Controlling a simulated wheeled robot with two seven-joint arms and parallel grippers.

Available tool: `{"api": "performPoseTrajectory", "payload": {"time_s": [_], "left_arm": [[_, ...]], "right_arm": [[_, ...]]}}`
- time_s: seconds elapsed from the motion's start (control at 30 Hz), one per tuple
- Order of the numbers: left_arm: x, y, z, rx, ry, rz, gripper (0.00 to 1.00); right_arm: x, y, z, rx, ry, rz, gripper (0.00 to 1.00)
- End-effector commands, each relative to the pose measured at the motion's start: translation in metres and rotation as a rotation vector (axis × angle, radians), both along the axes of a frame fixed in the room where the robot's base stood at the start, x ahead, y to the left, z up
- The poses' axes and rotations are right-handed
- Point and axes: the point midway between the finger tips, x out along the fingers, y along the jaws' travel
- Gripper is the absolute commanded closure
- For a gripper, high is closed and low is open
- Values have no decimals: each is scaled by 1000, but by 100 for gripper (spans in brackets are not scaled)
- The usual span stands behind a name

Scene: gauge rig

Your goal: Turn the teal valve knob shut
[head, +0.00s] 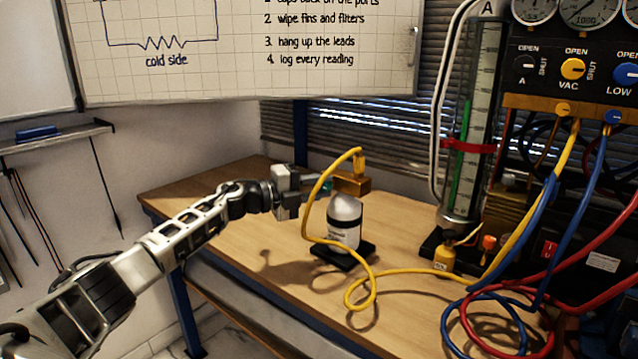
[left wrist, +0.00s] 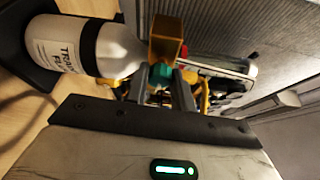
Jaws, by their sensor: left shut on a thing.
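The teal valve knob (left wrist: 163,73) sits on the side of a brass valve block (head: 351,183) on top of a small white bottle (head: 345,225). In the head view only a sliver of teal shows beside the block. My left gripper (head: 309,190) reaches in from the left at the height of the valve. In the left wrist view its two fingers (left wrist: 164,82) are shut on the teal knob, one on each side. The brass block (left wrist: 166,38) also shows there, just beyond the knob. The knob's turn angle cannot be told. My right gripper is not in view.
The bottle stands on a black base (head: 343,251) on the wooden bench (head: 215,220). A yellow hose (head: 318,240) loops from the valve close past my gripper. A gauge panel (head: 570,75) with coloured hoses and a glass cylinder (head: 478,120) stand at the right. The bench's left part is clear.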

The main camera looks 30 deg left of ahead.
Motion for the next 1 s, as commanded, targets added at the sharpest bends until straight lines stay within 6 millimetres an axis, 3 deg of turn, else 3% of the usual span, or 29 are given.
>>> {"api": "performPoseTrajectory", "payload": {"time_s": [0.77,0.8,0.83,0.87,1.0], "left_arm": [[0,0,0,101,-14,0,98],[0,0,-1,101,-14,0,67],[0,0,0,100,-13,0,58],[0,0,0,100,-13,0,53],[0,0,0,99,-14,0,53]], "right_arm": [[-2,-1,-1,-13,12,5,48],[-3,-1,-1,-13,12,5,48],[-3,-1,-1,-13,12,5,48],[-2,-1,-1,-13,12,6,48],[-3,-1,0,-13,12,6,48]]}}
